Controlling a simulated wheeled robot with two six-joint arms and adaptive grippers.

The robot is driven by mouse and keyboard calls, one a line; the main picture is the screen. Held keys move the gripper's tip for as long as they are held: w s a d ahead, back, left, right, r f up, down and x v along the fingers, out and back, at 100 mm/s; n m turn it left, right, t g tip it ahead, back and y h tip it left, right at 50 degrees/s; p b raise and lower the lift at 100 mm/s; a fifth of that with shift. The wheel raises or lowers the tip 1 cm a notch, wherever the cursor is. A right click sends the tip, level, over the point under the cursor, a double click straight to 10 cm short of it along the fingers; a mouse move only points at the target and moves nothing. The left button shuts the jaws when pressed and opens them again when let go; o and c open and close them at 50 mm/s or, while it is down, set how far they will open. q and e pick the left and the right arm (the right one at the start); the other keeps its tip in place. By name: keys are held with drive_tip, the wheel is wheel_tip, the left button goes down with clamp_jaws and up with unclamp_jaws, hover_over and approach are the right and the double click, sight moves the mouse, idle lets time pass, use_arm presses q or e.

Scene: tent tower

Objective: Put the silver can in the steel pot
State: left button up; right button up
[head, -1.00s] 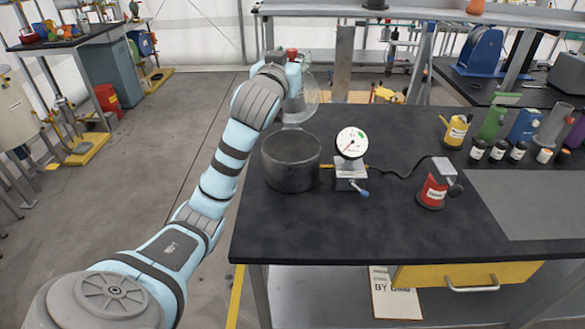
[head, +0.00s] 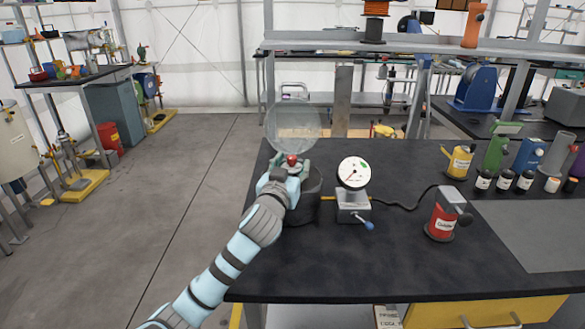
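The steel pot (head: 306,208) is a dark grey round pot near the left edge of the black bench, partly hidden behind my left arm. My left gripper (head: 291,166) is above the pot's back left side. It appears shut on the red knob of a clear round lid (head: 294,125), which stands tilted up behind the fingers, clear of the pot. The pot's inside is mostly hidden. I cannot make out a silver can for certain. My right gripper is out of view.
A dial gauge (head: 354,172) on a stand is close right of the pot. A red can (head: 440,222), a yellow can (head: 459,162) and several small bottles stand farther right. The bench front (head: 370,265) is clear. A shelf (head: 400,44) crosses behind.

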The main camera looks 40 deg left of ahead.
use_arm(q)
drive_tip(key=o, duration=0.3)
drive_tip(key=p+v, duration=0.1)
drive_tip(key=v, duration=1.1)
drive_tip(key=shift+d, duration=0.15)
